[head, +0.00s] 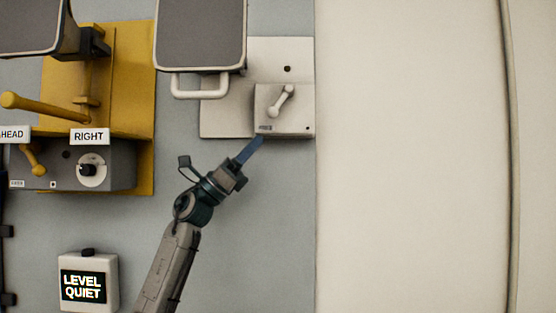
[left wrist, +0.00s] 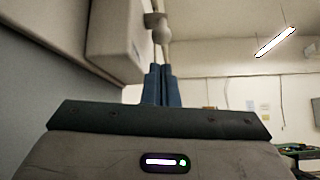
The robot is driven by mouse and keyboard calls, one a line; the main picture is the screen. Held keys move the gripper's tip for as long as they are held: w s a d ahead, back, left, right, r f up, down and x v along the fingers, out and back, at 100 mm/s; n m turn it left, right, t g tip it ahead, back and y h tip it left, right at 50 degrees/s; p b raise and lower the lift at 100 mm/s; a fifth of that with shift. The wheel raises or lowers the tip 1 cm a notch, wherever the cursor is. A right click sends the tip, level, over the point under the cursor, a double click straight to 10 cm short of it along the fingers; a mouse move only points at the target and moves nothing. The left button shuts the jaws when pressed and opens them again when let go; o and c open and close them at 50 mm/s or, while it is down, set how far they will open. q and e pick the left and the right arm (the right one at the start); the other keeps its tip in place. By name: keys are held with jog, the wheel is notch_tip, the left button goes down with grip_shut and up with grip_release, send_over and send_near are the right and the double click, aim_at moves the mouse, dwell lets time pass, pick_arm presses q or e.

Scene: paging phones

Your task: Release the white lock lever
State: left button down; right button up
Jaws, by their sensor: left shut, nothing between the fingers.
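The white lock lever (head: 281,101) is a short lever with a round knob at its end, tilted on the front of a white box (head: 297,120). The box is on a white plate at the centre right of the head view. My left gripper (head: 257,143) is shut and empty, with its blue fingertips just below the box's lower left edge. In the left wrist view the shut blue fingers (left wrist: 161,86) point up toward the lever's knob (left wrist: 162,36), beside the white box (left wrist: 118,45). I cannot tell the exact gap. My right gripper is not in view.
A yellow panel (head: 146,60) with a yellow handle (head: 45,107) and a grey box with a dial (head: 91,171) stand at the left. A white handle (head: 200,94) hangs under a dark panel (head: 201,34). A small display (head: 84,285) reads LEVEL QUIET. The wall right of the box is bare.

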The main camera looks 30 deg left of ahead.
pick_arm(q)
jog(key=shift+s+a+b, duration=0.35)
jog(key=shift+s+a, duration=0.35)
jog(key=shift+a, duration=0.25)
jog(key=shift+d, duration=0.1)
